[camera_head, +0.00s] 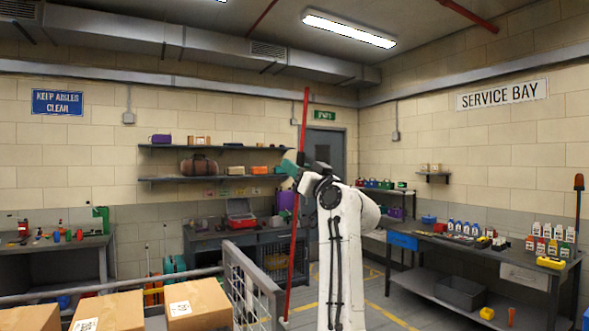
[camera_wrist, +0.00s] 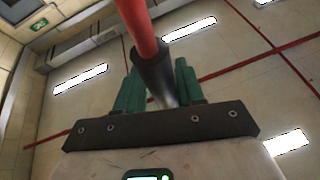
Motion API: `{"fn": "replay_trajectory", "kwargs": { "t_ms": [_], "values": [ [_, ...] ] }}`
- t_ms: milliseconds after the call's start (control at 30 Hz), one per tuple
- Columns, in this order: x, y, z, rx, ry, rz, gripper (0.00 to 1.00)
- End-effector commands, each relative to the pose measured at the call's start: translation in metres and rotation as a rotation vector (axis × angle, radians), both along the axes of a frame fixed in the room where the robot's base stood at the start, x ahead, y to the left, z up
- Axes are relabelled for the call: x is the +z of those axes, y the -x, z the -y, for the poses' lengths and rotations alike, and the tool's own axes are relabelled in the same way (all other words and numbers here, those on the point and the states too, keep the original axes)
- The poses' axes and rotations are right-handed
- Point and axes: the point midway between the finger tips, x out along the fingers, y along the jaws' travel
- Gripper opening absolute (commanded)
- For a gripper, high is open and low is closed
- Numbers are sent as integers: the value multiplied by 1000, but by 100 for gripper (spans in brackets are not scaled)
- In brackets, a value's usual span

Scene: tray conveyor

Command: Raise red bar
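The red bar (camera_head: 293,232) is long and thin and stands nearly upright, its top leaning slightly right in the head view. A dark sleeve (camera_head: 300,158) sits on its upper part. My gripper (camera_head: 296,160) is at this sleeve, with its green fingers on either side. In the wrist view the red bar (camera_wrist: 138,22) runs up and away from the dark sleeve (camera_wrist: 157,78), which sits between the two fingers (camera_wrist: 158,90) with no clear gap. The bar's lower end is near the bottom edge of the head view; what it rests on is unclear.
A grey mesh panel (camera_head: 250,290) and rail stand left of the bar, beside cardboard boxes (camera_head: 198,300). Workbenches with tools line the back wall, and a bench (camera_head: 480,255) with bottles stands right. Yellow-lined floor is open right of my arm.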

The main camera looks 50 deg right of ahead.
Motion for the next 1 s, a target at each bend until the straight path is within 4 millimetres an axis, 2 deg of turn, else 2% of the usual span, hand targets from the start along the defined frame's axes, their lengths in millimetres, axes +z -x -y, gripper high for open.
{"fn": "replay_trajectory", "kwargs": {
  "t_ms": [33,167,633,767,1000],
  "values": [
    [-3,1,4,-6,-3,-3,37],
    [-2,1,3,-6,-1,-3,48],
    [-3,5,0,-3,3,0,48],
    [-13,20,-3,-4,4,0,48],
    [-32,63,-8,-6,3,-1,48]
  ]
}}
